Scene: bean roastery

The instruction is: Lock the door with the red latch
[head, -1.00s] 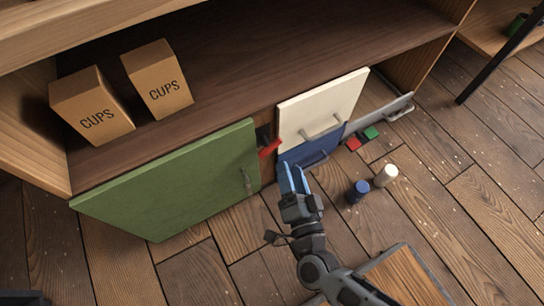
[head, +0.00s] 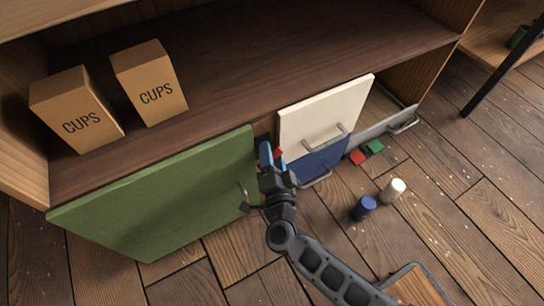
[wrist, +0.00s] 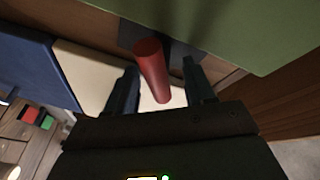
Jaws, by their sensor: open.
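The red latch (wrist: 152,68) is a round red bar between the two fingers of my gripper (wrist: 157,88) in the wrist view, and the open fingers stand apart from it on both sides. In the head view only a small bit of the red latch (head: 279,154) shows beside my gripper (head: 271,156). The latch sits on the cabinet front between the green door (head: 160,200) and the cream panel (head: 325,112). The green door has a metal handle and looks closed or nearly so; I cannot tell which.
A blue drawer front (head: 318,160) stands below the cream panel. A grey drawer (head: 385,130) sticks out to the right, near red and green blocks. A blue cylinder (head: 363,208) and a white cylinder (head: 393,190) stand on the floor. Two CUPS boxes are on the shelf.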

